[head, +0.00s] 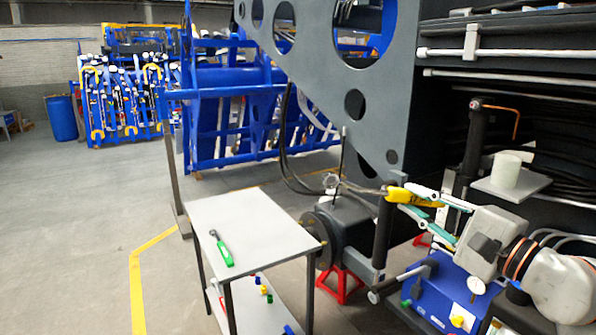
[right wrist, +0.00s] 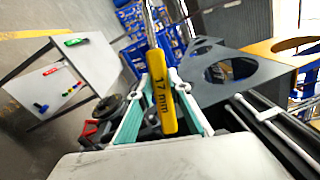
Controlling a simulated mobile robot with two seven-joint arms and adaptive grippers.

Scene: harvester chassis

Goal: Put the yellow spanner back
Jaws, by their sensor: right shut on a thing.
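The yellow spanner (head: 412,196) is held in my right gripper (head: 420,200), with its metal shaft pointing left in the head view, in front of the grey chassis plate. In the right wrist view, the yellow handle (right wrist: 161,92) is marked "17 mm" and lies between the fingers of the right gripper (right wrist: 161,78); its metal shaft runs up out of the picture. The spanner is clear of the table. A green-handled tool (head: 224,252) lies on the grey table (head: 262,218). My left gripper is not in view.
The table's lower shelf (head: 262,305) holds small coloured items. A blue rack with hanging tools (head: 120,100) stands far back left. The floor at left is clear.

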